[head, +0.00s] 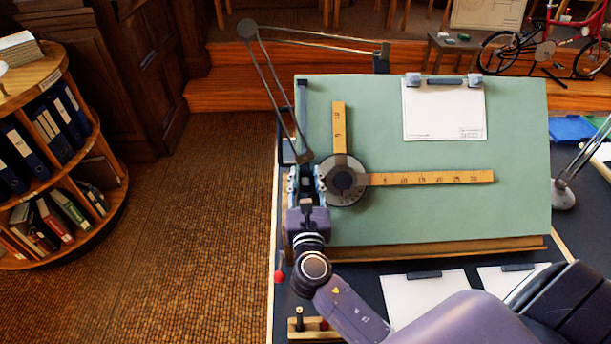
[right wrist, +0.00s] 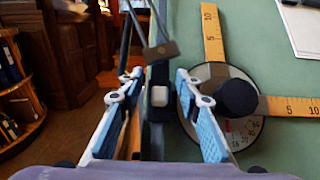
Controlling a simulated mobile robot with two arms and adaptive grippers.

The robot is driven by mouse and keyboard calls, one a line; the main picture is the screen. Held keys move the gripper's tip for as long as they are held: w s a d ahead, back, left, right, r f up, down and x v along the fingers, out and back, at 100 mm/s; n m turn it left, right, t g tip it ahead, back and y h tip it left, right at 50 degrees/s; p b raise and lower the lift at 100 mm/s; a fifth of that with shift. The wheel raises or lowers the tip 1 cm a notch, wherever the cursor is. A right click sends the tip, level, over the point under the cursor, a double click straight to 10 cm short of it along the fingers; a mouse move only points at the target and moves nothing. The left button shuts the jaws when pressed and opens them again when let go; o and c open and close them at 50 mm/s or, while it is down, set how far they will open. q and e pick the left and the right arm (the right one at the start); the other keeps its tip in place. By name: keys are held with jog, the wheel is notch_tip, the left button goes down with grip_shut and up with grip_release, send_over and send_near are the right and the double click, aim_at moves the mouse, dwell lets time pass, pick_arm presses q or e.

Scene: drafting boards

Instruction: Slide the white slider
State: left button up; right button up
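The drafting board (head: 430,210) is green and tilted, with a dark rail along its left edge. In the right wrist view a small white slider (right wrist: 159,96) sits on a dark mount at that edge. My right gripper (head: 307,180) is at the board's left edge, beside the round drafting head. In the right wrist view my right gripper (right wrist: 158,84) is open, with one blue-padded finger on each side of the white slider and visible gaps to both. In the head view the gripper hides the slider. My left gripper is not in view.
The round drafting head (head: 342,181) with two yellow rulers (head: 430,177) lies close to the right finger. A jointed linkage arm (head: 275,85) runs above the gripper. A clipped paper (head: 442,112) is at the board's top. A bookshelf (head: 45,165) stands left, with open floor between.

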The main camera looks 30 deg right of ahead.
aim_at(306, 186)
jog(key=c, duration=0.9)
grip_shut()
jog(key=s+f+b, duration=0.1)
jog(key=s+a+f+b, duration=0.1)
jog(key=f, duration=0.1)
jog(key=shift+s+a, duration=0.1)
jog(key=shift+s, duration=0.15)
jog(key=shift+r, duration=0.2)
jog(key=o, duration=0.9)
grip_release()
jog(key=shift+w, duration=0.1)
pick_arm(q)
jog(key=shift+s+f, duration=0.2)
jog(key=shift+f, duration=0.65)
